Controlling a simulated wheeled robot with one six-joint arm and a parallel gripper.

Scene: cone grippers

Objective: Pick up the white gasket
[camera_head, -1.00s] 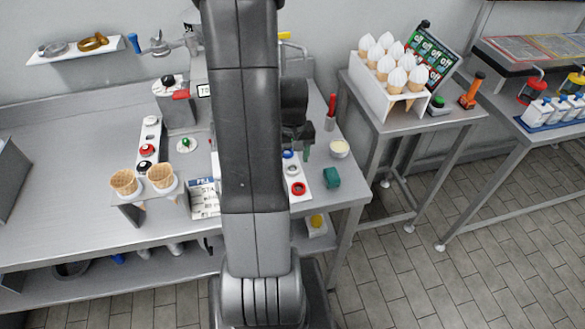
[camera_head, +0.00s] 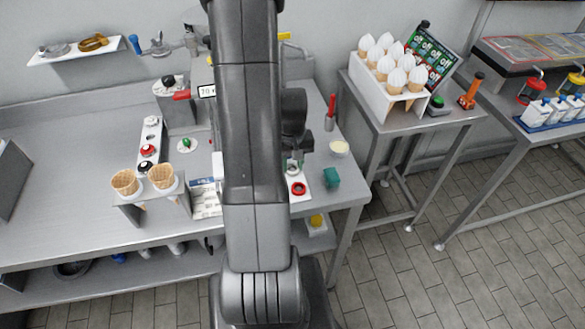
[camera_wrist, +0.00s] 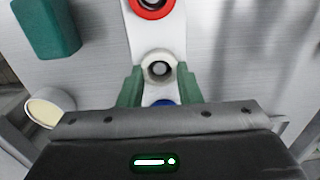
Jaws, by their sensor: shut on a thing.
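The white gasket (camera_wrist: 158,67) is a pale ring around a grey peg on a white strip (camera_wrist: 160,35), seen in the wrist view. My gripper (camera_wrist: 159,78) has its green fingers on both sides of the gasket and is shut on it. The gasket is still around or right over the peg; I cannot tell if it is lifted. A red ring (camera_wrist: 151,6) sits on the same strip ahead, and a blue piece (camera_wrist: 165,102) shows partly behind the fingers. In the head view my gripper (camera_head: 292,160) is over the strip, partly hidden by my arm.
A green block (camera_head: 331,178) and a cream-filled cup (camera_head: 339,148) stand right of the strip, near the bench's right end. A red-handled tool (camera_head: 331,112) stands behind them. Two cones in a holder (camera_head: 180,205) are at left.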

